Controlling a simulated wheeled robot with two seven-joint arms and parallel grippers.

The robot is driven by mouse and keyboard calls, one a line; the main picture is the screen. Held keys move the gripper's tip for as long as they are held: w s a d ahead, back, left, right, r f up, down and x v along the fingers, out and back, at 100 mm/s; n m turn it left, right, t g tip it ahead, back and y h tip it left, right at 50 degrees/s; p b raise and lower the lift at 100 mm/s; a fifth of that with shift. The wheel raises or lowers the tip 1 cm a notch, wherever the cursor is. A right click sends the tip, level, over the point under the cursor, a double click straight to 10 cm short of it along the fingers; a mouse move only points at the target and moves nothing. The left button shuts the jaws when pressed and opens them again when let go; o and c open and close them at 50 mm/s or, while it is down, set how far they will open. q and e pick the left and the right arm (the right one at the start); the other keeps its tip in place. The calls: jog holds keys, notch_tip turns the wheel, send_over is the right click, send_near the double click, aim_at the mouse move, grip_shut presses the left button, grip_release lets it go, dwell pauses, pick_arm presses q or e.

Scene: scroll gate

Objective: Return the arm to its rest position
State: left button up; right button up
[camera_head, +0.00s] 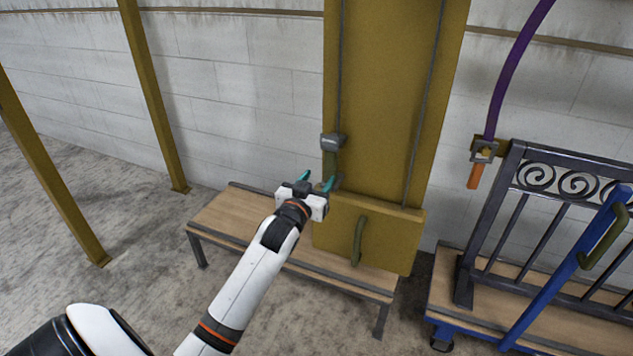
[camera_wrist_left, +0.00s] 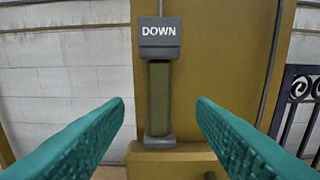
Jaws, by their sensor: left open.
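My left gripper (camera_head: 317,182) is open and empty, with teal fingers, in front of the yellow panel (camera_head: 385,90). In the left wrist view its two fingers (camera_wrist_left: 158,125) stand wide apart on either side of a green handle (camera_wrist_left: 159,98) under a grey block marked DOWN (camera_wrist_left: 159,36). No contact with the handle shows. The grey block (camera_head: 332,141) also shows in the head view, just above the gripper. My left arm (camera_head: 250,280) reaches up from the bottom left. My right gripper is not in view.
A wooden-topped bench (camera_head: 235,213) stands below the panel. A yellow box with a green handle (camera_head: 359,240) is at the panel's foot. At right a blue cart (camera_head: 470,325) carries a dark scroll gate (camera_head: 490,215). An orange-tipped purple hose (camera_head: 510,70) hangs above. Yellow posts (camera_head: 155,95) stand left.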

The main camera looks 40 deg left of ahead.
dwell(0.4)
pick_arm(q)
jog(key=s+d+f+m+g+h+p, duration=0.1)
jog(key=s+d+f+g, duration=0.2)
jog(key=f, duration=0.8)
jog(key=s+d+f+g+h+p, duration=0.15)
jog(key=s+f, duration=0.35)
jog(key=f, duration=0.7)
jog(key=s+d+f+m+g+p, duration=0.1)
jog(key=s+d+f+g, duration=0.25)
jog(key=f, duration=0.75)
jog(key=s+d+f+m+g+p, duration=0.1)
jog(key=s+d+f+g, duration=0.1)
jog(key=s+f, duration=0.5)
jog(key=s+d+f+g, duration=0.2)
jog(key=s+f, duration=0.3)
jog(key=s, duration=0.4)
jog(key=s+d+f+g, duration=0.1)
jog(key=s+f, duration=0.1)
jog(key=s, duration=0.5)
jog(key=s+d+f+m+g+h+p, duration=0.1)
jog(key=s+d+f+g, duration=0.1)
jog(key=s, duration=0.6)
jog(key=s+d+f+m+g, duration=0.1)
jog(key=s+f, duration=0.1)
jog(key=s, duration=0.6)
jog(key=shift+s+d+f+g+p, duration=0.25)
jog(key=shift+d+f+g+p, duration=0.05)
jog(key=shift+d+f, duration=0.1)
jog(key=shift+h, duration=0.25)
